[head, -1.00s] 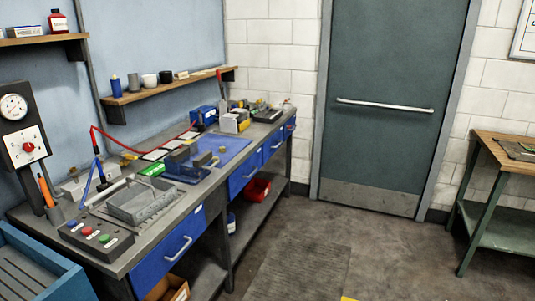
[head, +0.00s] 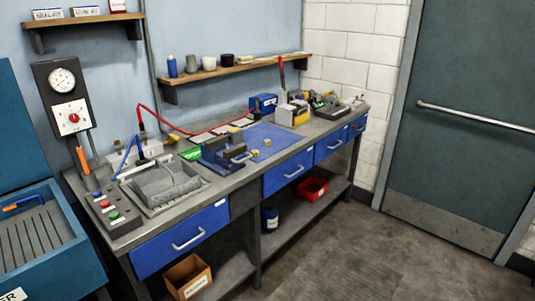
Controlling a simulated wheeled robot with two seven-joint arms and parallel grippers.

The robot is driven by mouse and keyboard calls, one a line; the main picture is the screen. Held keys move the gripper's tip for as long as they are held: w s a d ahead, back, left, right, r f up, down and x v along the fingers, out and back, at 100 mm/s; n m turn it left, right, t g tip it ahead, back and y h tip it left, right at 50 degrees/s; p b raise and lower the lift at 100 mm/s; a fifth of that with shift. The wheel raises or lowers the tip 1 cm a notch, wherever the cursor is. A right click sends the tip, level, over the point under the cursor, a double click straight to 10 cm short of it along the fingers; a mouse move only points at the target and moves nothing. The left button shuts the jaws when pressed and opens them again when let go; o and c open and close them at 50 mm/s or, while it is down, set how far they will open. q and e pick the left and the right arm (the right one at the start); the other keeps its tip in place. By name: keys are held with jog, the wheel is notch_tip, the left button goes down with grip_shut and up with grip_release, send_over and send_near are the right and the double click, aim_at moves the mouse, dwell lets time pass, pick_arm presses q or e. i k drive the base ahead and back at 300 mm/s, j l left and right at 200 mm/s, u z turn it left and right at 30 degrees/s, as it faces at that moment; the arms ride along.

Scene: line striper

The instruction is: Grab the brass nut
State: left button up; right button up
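Two small brass-coloured pieces lie on the blue mat (head: 281,133) on the workbench in the head view. One piece (head: 254,154) is nearer, and the other piece (head: 267,142) is a little behind it to the right. They are too small to tell which is the brass nut. A dark blue vise-like fixture (head: 216,158) stands just left of them, with a grey bar on it. Neither of my grippers is in view.
A grey tray (head: 166,184) and a button box (head: 108,214) are on the bench's left part. A blue box (head: 263,103) and a yellow-grey device (head: 293,114) stand behind the mat. A blue basin (head: 42,240) is at far left. The floor (head: 355,240) in front is clear.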

aim_at(255, 153)
jog(key=i+l+z, duration=0.15)
jog(key=i+z, duration=0.25)
jog(key=i, duration=0.4)
jog(key=i+j+z, duration=0.1)
jog(key=i+z, duration=0.25)
jog(key=i, duration=0.45)
